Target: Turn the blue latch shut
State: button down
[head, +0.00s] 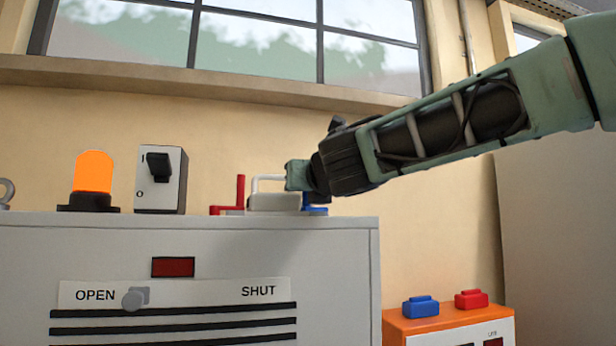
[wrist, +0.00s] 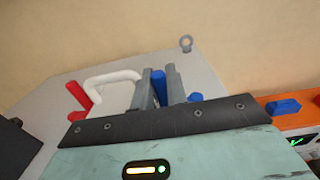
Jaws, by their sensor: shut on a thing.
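The blue latch (head: 315,211) is at the right end of a pale lid (head: 273,202) on top of the grey cabinet. Only its low blue part shows in the head view; my arm's end covers the rest. In the wrist view, my gripper (wrist: 160,78) has its two grey fingers closed on the upright blue post of the blue latch (wrist: 158,92). Another blue part of it shows right of the fingers. The lid has a white handle (head: 266,179). A red latch (head: 240,190) with an upright post stands at the lid's left end.
An orange lamp (head: 93,172) and a black-toggle switch box (head: 161,180) stand left on the cabinet (head: 200,240). A grey knob (head: 135,298) sits by OPEN on the front plate. An orange box (head: 450,318) with blue and red buttons is lower right. A window is behind.

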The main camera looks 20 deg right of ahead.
jog(key=shift+w+a+r+m+h+p, duration=0.1)
jog(key=shift+w+m+h+p, duration=0.2)
jog(key=shift+m+h, duration=0.5)
jog(key=c, duration=1.5)
grip_release()
jog(key=shift+s+n, duration=0.15)
jog(key=shift+n, duration=0.25)
jog(key=n+y+b, duration=0.1)
jog(key=y+b, duration=0.1)
jog(key=y, duration=0.1)
jog(key=s+n+y+b, duration=0.1)
jog(key=b, duration=0.1)
jog(key=shift+d+f+n, duration=0.3)
jog(key=shift+d+f, duration=0.05)
jog(key=shift+d, duration=0.05)
jog(key=shift+r+n+y+b, duration=0.2)
jog(key=shift+n+y+b, duration=0.1)
jog(key=shift+y+b, duration=0.25)
jog(key=shift+s+g+y+b, duration=0.15)
jog(key=shift+g+y+b, duration=0.15)
jog(key=shift+y, duration=0.05)
jog(key=shift+f+n+y+b, duration=0.1)
jog(key=shift+n+y+b, duration=0.25)
jog(key=shift+b, duration=0.2)
